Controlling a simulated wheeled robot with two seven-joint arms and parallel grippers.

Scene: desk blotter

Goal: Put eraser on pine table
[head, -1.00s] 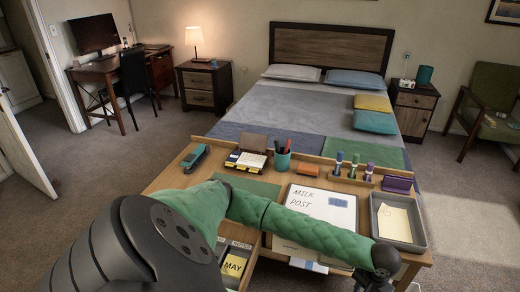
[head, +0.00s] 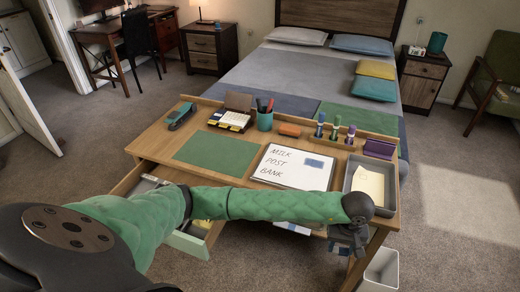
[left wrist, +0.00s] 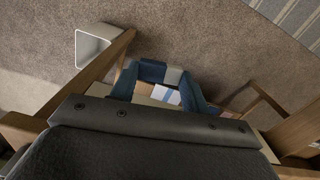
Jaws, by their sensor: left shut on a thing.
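My left gripper (left wrist: 160,84) is shut on a small block with a blue sleeve and a white end, which looks like the eraser (left wrist: 174,76). In the head view the left gripper (head: 347,241) hangs in front of the desk's front edge, below the grey tray; the block is barely seen there. The pine table, a light wooden desk (head: 232,125), stands ahead, with bare wood around the green blotter (head: 218,152). My right gripper is not in view.
A white bin (head: 380,271) stands below at right.

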